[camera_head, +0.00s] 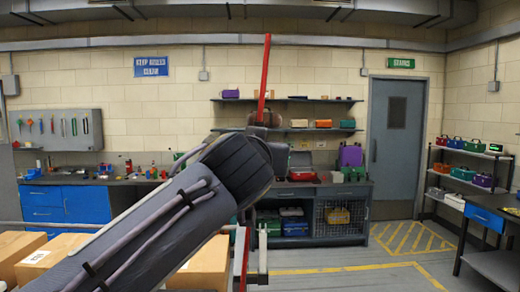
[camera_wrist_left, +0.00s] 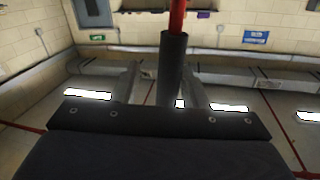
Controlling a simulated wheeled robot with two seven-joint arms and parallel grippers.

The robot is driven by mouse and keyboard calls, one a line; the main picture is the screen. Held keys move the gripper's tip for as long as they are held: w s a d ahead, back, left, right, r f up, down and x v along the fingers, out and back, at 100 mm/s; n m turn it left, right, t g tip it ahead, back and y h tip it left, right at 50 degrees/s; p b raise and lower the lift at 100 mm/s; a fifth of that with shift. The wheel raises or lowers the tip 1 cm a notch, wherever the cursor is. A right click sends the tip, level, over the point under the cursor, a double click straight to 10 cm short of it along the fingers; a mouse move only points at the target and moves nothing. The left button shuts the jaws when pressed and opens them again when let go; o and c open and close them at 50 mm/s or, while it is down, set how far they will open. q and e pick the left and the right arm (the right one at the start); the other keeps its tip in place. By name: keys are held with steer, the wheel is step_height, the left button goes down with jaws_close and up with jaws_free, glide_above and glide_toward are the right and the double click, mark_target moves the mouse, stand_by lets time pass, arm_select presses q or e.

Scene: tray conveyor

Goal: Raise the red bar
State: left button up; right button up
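The red bar (camera_head: 265,75) stands nearly upright in the head view, tilted slightly, its top end above the shelves. In the left wrist view the red bar (camera_wrist_left: 177,18) runs into a dark sleeve (camera_wrist_left: 173,62). My left gripper (camera_head: 263,118) is at the bar; in the left wrist view its two fingers (camera_wrist_left: 163,75) stand on either side of the sleeve. A gap shows between the left finger and the sleeve, so the fingers look open around it. My left arm hides the part of the bar behind it. My right gripper is not in view.
A red upright piece (camera_head: 241,262) shows below my left arm; I cannot tell if it belongs to the bar. Cardboard boxes (camera_head: 45,262) sit at the lower left. A workbench (camera_head: 345,190) with shelves stands behind. Open floor (camera_head: 350,282) lies to the right.

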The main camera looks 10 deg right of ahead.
arm_select(q)
steer(key=shift+a, duration=0.1)
steer(key=b+v, duration=0.3)
steer(key=v, duration=0.4)
steer(key=shift+s, duration=0.4)
